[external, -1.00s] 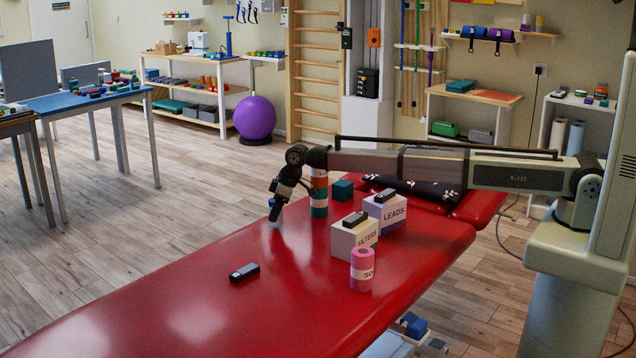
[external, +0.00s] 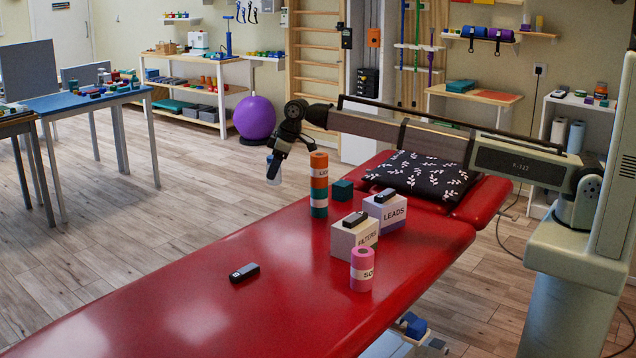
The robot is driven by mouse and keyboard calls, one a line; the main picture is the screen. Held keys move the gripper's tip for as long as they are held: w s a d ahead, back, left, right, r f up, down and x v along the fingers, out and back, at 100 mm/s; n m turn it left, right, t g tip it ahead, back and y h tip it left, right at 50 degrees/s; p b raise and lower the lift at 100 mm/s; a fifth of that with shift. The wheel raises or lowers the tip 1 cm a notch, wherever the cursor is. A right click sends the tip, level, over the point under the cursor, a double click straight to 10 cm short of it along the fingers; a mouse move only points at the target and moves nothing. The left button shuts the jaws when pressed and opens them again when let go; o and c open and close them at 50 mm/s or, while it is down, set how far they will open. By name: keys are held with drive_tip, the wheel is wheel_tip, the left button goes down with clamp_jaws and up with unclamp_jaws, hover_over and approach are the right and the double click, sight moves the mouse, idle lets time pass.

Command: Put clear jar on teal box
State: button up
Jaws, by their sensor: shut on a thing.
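My gripper (external: 274,160) is shut on the clear jar (external: 273,171), a small pale, bluish see-through jar. The fingers and wrist partly hide the jar. The teal box (external: 342,190) sits on the table to the right of the gripper, behind the orange, white and teal cylinder (external: 319,185). The top of the teal box is bare.
A white box marked FILTERS (external: 353,238) and another marked LEADS (external: 386,212) carry dark items. A pink roll (external: 361,270) and a black device (external: 244,272) are nearer. A patterned black pillow (external: 422,178) lies at the right. The table's left part is clear.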

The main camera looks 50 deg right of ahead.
wheel_tip(320, 180, up, 12)
drive_tip(key=shift+r, duration=0.1)
drive_tip(key=shift+d, duration=0.75)
drive_tip(key=d+m, duration=0.2)
drive_tip(key=d, duration=1.4)
drive_tip(key=m+h, duration=0.1)
hover_over(337, 182)
drive_tip(key=s, duration=0.2)
drive_tip(key=shift+t, duration=0.3)
drive_tip(key=shift+d+f, duration=0.2)
drive_tip(key=shift+f, duration=5.05)
drive_tip(key=shift+d+f, duration=0.15)
drive_tip(key=shift+f, duration=5.1)
drive_tip(key=shift+f, duration=0.1)
drive_tip(key=o, duration=1)
drive_tip(key=shift+o, duration=0.2)
